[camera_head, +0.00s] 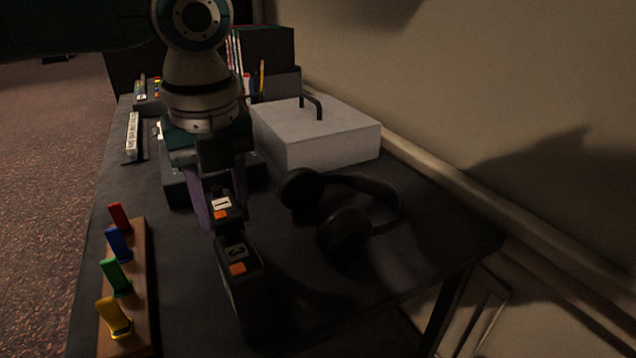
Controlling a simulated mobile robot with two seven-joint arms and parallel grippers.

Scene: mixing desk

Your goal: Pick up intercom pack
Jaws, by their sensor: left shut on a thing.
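A black intercom pack (222,214) with a white label marked 1 and an orange patch sits between the fingers of my left gripper (220,200), which points down and is shut on it. My wrist and fingers hide part of it. I cannot tell whether it is clear of what is under it. A second black pack (243,292), with an orange patch and a label marked 3, stands directly in front of it, nearer the camera. The two overlap in view, so I cannot tell whether they touch. My right gripper is out of view.
Black headphones (345,228) lie right of the packs. A grey lidded box (325,137) with a dark handle stands behind. A wooden strip (143,300) with red, blue, green and yellow pieces is at left. The dark desk (440,235) is clear at right, beside the wall.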

